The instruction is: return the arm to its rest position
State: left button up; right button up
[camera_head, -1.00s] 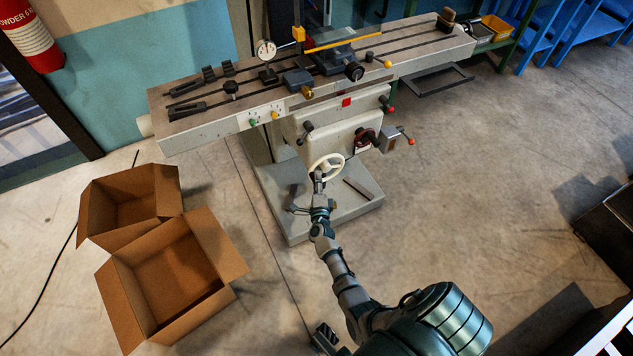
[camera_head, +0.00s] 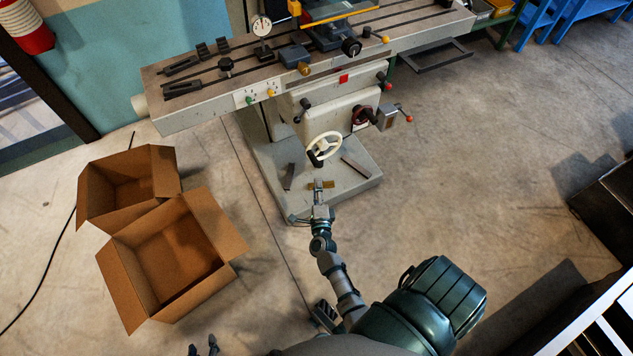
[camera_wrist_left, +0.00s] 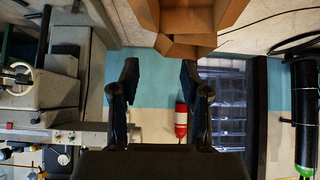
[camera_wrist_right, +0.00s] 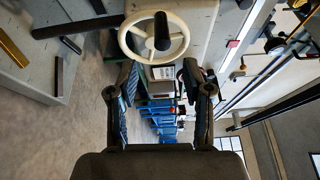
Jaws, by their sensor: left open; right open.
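My right gripper (camera_head: 319,188) is open and empty over the base of the grey milling machine, just below the white handwheel (camera_head: 323,147) in the head view and apart from it. In the right wrist view the handwheel (camera_wrist_right: 153,38) shows beyond the open fingers (camera_wrist_right: 163,95), with nothing between them. My left gripper (camera_head: 203,347) is at the bottom edge of the head view, open and empty. Its two fingers (camera_wrist_left: 160,85) also stand apart in the left wrist view.
The milling machine's table (camera_head: 215,104) spans the top of the head view. Two open cardboard boxes (camera_head: 120,263) stand on the floor at left. Metal bars, including a yellow one (camera_head: 328,184), lie on the machine's base (camera_head: 365,186).

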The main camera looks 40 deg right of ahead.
dwell(0.5)
